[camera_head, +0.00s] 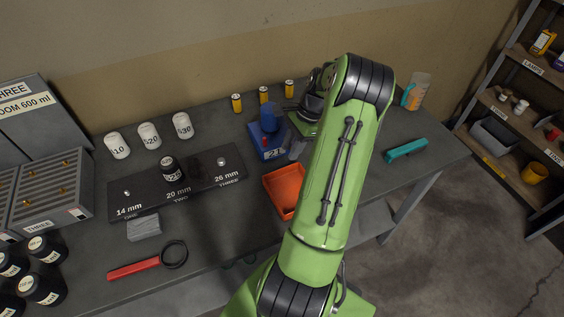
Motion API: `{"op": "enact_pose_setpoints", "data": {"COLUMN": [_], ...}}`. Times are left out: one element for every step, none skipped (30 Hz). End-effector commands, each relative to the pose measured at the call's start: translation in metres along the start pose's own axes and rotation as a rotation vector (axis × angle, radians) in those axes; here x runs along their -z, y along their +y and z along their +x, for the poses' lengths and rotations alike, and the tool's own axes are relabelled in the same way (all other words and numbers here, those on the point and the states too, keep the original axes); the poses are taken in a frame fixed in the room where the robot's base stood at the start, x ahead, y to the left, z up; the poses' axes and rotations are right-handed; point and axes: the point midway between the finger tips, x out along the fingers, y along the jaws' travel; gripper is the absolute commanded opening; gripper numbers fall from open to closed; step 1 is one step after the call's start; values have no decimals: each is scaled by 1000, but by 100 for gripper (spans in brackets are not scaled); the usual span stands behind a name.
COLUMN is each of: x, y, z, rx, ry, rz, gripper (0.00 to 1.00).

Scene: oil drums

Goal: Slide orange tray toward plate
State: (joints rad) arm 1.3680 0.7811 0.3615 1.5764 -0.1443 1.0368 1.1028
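The orange tray (285,187) lies on the dark table, right of the plate, with its right side hidden behind my green arm. The black plate (212,180) is marked 14 mm, 20 mm and 26 mm. A gap of bare table separates the tray from the plate's right end.
A blue device (268,137) stands just behind the tray. Three white jars (150,136) and three small yellow cylinders (263,95) are at the back. A grey block (144,227) and a red-handled ring (134,268) lie in front of the plate. A teal tool (406,150) lies at right.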

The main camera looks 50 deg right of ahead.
Motion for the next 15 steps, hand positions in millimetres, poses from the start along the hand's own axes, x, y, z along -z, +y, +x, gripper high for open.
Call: {"op": "enact_pose_setpoints", "data": {"x": [0, 0, 0, 0, 0, 0, 0, 0, 0, 0, 0, 0, 0, 0, 0], "y": [1, 1, 1, 1, 1, 1, 1, 1, 1, 1, 0, 0, 0, 0, 0], "z": [14, 21, 30, 37, 44, 52, 59, 65, 72, 77, 81, 86, 88, 90, 92], "rx": [-5, -4, -4, -5, -4, -4, -4, -3, -3, -3, -3, -2, -2, -1, 0], "ry": [-3, -2, -2, -3, -3, -2, -2, -2, -1, -2, -2, -1, -1, 0, 1], "rz": [0, -1, -2, -2, -2, -2, -1, -1, -1, -2, -2, -2, -2, -2, -2], "gripper": [34, 34, 34, 34, 34, 34, 34, 34, 34, 34, 34, 34, 34, 34, 34]}}
